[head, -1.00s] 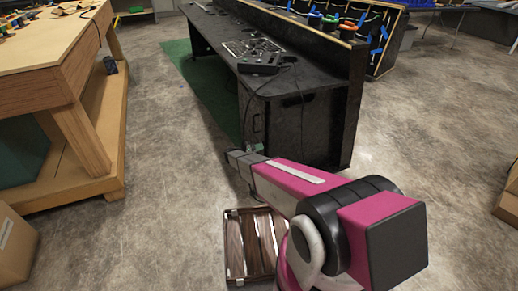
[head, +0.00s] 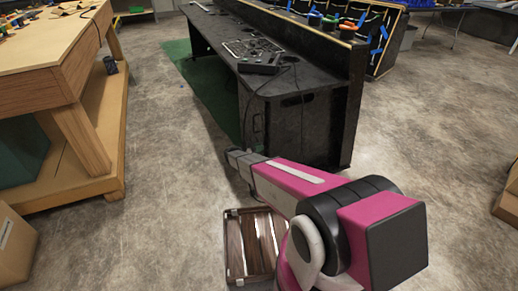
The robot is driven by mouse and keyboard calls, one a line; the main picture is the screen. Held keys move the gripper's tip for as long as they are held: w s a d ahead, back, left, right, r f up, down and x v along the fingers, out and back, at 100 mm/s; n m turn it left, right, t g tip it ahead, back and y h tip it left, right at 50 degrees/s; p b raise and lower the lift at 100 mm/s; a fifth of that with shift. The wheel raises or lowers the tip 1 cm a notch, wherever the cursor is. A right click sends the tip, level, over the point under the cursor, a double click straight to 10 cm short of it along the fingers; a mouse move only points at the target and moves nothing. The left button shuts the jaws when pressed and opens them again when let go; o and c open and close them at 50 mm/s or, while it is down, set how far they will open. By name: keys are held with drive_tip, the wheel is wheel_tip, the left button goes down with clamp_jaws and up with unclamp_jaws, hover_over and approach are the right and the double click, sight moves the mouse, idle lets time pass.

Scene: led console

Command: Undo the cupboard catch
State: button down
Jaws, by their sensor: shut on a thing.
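The black console (head: 320,125) has a cupboard in its near end, with a dark panel facing me and a dark slot near its top. The catch (head: 257,122) is a small dark upright piece at the left edge of that end, hard to make out against the black. My gripper (head: 259,148) is at the tip of my pink and grey arm, just below that piece. It is shut on the catch, as far as this small view shows. The fingers are tiny here and partly hidden by my wrist.
A slatted wooden crate (head: 232,250) lies on the floor below my arm. A wooden workbench (head: 75,60) stands at the left, with a cardboard box (head: 15,245) in front of it. Another box (head: 508,205) is at the right edge. The concrete floor between is clear.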

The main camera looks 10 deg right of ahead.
drive_tip(key=shift+m, duration=0.3)
drive_tip(key=c, duration=1.1)
unclamp_jaws()
drive_tip(key=shift+c, duration=0.2)
drive_tip(key=v, duration=1.1)
